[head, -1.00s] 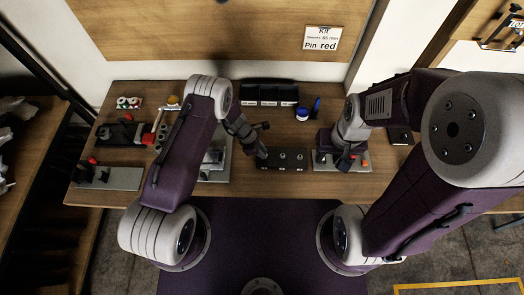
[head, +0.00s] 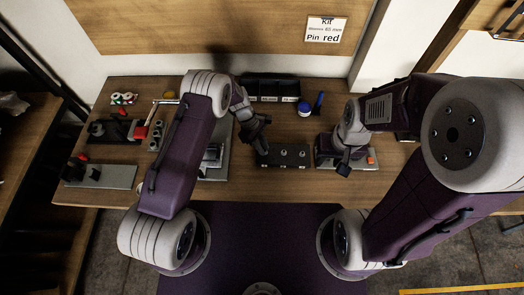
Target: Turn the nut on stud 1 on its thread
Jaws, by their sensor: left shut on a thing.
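The black block (head: 290,161) with several studs stands in the middle of the bench near its front edge. Light round nuts or stud tops show on its middle and right part. My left gripper (head: 262,149) points down at the block's left end, where stud 1 seems to be. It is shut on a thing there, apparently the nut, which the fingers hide. My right gripper (head: 343,168) hangs over the grey plate right of the block. Its fingers are too small and dark to read.
A black compartment bin (head: 270,89) stands at the back. A blue-lidded jar (head: 304,110) and a blue upright item (head: 319,102) are right of it. A grey fixture plate (head: 105,176) lies at front left.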

